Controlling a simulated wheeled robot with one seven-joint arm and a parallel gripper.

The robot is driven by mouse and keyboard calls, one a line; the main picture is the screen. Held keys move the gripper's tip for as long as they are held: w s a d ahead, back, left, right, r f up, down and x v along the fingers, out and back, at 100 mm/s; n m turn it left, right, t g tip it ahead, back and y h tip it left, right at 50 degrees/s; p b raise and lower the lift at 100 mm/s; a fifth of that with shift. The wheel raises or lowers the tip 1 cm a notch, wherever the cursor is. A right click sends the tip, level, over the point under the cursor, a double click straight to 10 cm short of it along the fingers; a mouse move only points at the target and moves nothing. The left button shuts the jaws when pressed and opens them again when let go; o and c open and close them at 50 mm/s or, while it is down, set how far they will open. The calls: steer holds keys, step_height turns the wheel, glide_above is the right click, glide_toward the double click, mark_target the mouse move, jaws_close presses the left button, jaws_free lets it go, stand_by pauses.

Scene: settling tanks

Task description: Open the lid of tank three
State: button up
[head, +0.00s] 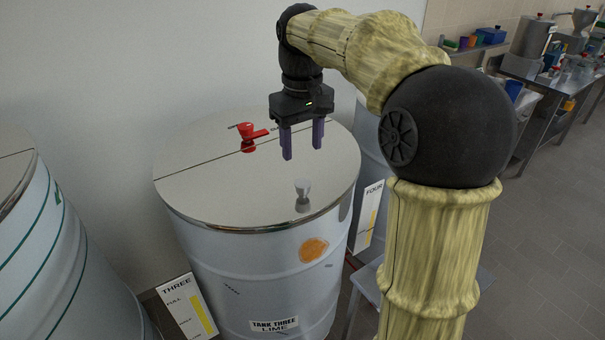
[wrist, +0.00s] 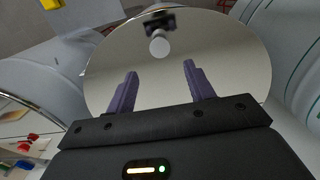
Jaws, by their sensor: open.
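Tank three (head: 260,275) is a pale drum labelled "TANK THREE LIME" with an orange patch on its side. Its shiny metal lid (head: 215,190) lies flat and shut, with a seam across towards the back. A grey knob (head: 302,197) stands on the front part of the lid, near the rim. My gripper (head: 303,150) is open and empty, with its purple fingers pointing down above the lid, apart from the knob. In the wrist view the knob (wrist: 160,45) shows beyond and between my fingertips (wrist: 160,70), on the mirror-like lid (wrist: 235,70).
A red valve (head: 248,136) sits on the lid's back part. Another tank (head: 60,260) stands at left; a tank behind my arm is by the FOUR sign (head: 372,205). A THREE level sign (head: 184,308) stands front left. Steel benches (head: 550,75) and open floor lie right.

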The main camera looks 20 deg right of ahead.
mark_target(302, 182)
step_height(302, 182, down, 8)
stand_by(0.4)
steer(key=shift+c, duration=0.2)
jaws_close()
steer(key=shift+w+r+p, duration=0.1)
steer(key=shift+r+p, duration=0.3)
steer(key=shift+p, duration=0.35)
